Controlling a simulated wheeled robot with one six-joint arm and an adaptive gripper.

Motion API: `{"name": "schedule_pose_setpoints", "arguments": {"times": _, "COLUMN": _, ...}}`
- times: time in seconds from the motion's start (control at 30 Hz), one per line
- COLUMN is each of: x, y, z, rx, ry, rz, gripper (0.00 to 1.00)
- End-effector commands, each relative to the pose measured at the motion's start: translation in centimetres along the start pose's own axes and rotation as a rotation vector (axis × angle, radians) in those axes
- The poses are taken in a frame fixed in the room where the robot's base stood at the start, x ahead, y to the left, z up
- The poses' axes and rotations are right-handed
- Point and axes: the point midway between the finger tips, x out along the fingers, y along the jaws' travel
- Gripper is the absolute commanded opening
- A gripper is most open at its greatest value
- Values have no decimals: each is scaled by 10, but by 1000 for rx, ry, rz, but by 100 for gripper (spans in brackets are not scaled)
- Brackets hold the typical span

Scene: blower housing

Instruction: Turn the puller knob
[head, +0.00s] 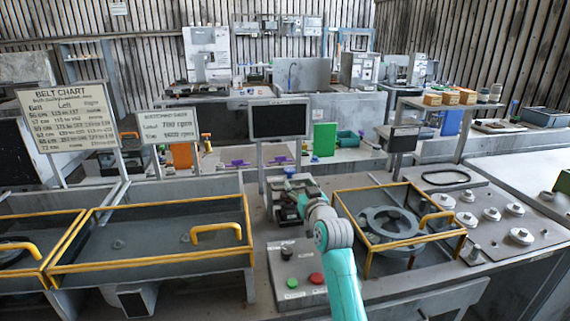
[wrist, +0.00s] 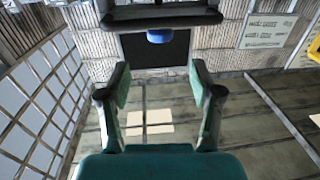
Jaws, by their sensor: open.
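A small grey and dark device (head: 306,184) stands behind my arm on the bench, with a blue spot on top. In the wrist view a short round blue piece (wrist: 160,36) sits under a dark bar, beyond the fingertips. It may be the puller knob, but I cannot tell for sure. My gripper (wrist: 160,80) is open, with nothing between its green-padded fingers, and apart from the blue piece. In the head view, my arm's end partly hides the lower part of the device.
A control box with a black knob (head: 287,252), green button (head: 292,283) and red button (head: 316,278) is left of my arm. A yellow-framed guard (head: 366,262) around a round housing (head: 390,224) is at right. A dark screen (head: 279,119) stands behind.

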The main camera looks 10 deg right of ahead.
Motion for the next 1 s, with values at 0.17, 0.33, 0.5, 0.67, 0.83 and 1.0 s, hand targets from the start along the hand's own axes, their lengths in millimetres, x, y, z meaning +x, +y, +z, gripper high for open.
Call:
{"name": "schedule_pose_setpoints", "arguments": {"times": 0.17, "x": 9, "y": 0, "z": -1, "rx": 0, "ry": 1, "rz": 0, "gripper": 65}}
{"name": "schedule_pose_setpoints", "arguments": {"times": 0.33, "x": 33, "y": 0, "z": -1, "rx": 0, "ry": 1, "rz": 0, "gripper": 65}}
{"name": "schedule_pose_setpoints", "arguments": {"times": 0.5, "x": 61, "y": 0, "z": -2, "rx": 0, "ry": 0, "rz": -1, "gripper": 65}}
{"name": "schedule_pose_setpoints", "arguments": {"times": 0.67, "x": 84, "y": 0, "z": -2, "rx": 0, "ry": 1, "rz": 0, "gripper": 65}}
{"name": "schedule_pose_setpoints", "arguments": {"times": 0.83, "x": 100, "y": 0, "z": -1, "rx": 0, "ry": 1, "rz": 0, "gripper": 65}}
{"name": "schedule_pose_setpoints", "arguments": {"times": 1.0, "x": 107, "y": 0, "z": 0, "rx": 0, "ry": 0, "rz": -1, "gripper": 65}}
